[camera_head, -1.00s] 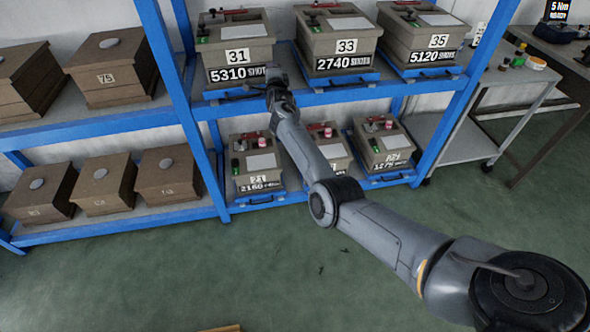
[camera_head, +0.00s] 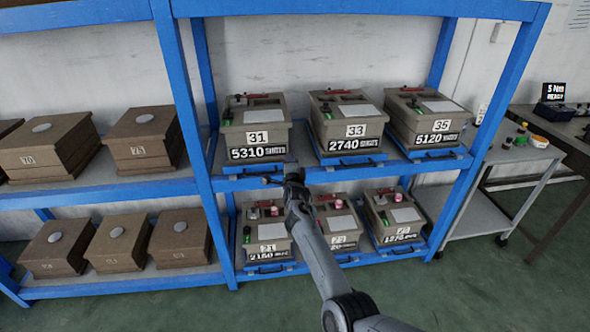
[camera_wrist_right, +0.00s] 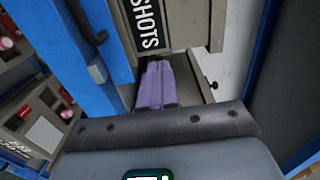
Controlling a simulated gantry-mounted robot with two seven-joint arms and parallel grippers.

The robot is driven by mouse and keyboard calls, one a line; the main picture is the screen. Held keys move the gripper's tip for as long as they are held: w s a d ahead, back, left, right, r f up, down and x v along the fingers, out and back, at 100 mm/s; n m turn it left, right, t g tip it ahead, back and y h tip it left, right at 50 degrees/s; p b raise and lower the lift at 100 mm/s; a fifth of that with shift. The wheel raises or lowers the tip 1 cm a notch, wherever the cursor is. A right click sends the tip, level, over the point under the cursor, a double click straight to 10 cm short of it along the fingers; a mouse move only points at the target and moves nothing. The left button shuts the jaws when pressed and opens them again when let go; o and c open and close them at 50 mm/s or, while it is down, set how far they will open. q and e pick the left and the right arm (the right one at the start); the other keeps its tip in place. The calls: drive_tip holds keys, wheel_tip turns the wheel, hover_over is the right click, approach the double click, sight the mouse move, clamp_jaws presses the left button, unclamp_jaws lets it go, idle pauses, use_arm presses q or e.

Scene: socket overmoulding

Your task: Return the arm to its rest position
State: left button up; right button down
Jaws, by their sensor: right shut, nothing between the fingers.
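My right arm reaches up from the bottom of the head view to the front of the upper shelf. Its gripper (camera_head: 290,160) is in front of the gap between box 31 (camera_head: 270,134) and box 33 (camera_head: 352,131). In the right wrist view the two purple fingers (camera_wrist_right: 155,85) lie together, shut and empty. They point toward a box front with a "SHOTS" label (camera_wrist_right: 148,22); I cannot tell whether they touch anything. My left gripper is not in view.
The blue rack (camera_head: 194,130) holds several numbered boxes on two levels. Box 35 (camera_head: 432,126) stands right of box 33. Boxes on blue trays fill the lower level behind my forearm. A grey cart (camera_head: 480,215) stands at the right. Green floor is open in front.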

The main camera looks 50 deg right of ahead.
drive_tip(key=s+a+f+n+y+p, duration=0.1)
drive_tip(key=s+a+f+n+p, duration=0.1)
drive_tip(key=s+a+f, duration=0.4)
drive_tip(key=s+a+f+n+y+p, duration=0.2)
drive_tip(key=s+f+n, duration=0.1)
drive_tip(key=s, duration=0.5)
drive_tip(key=s+a+f+n+y+p, duration=0.1)
drive_tip(key=s+a+f+n+p, duration=0.1)
drive_tip(key=s+a+f, duration=0.3)
drive_tip(key=s+a+n+g+y+p, duration=0.3)
drive_tip(key=s+a+n+g+y, duration=0.25)
drive_tip(key=s+a+n, duration=0.75)
drive_tip(key=s+a+r+n+g+y, duration=0.1)
drive_tip(key=s+a+r+n+g, duration=0.15)
drive_tip(key=s+a, duration=0.4)
drive_tip(key=s+a+r+n+g+y, duration=0.1)
drive_tip(key=s+a+r+n+g, duration=0.1)
drive_tip(key=s+a+r+n, duration=0.35)
wheel_tip(320, 180, up, 36)
drive_tip(key=s+p, duration=0.1)
drive_tip(key=p, duration=3.6)
drive_tip(key=shift+s+a+p, duration=0.25)
drive_tip(key=shift+s+p, duration=0.1)
drive_tip(key=shift+p, duration=0.05)
drive_tip(key=shift+f, duration=0.1)
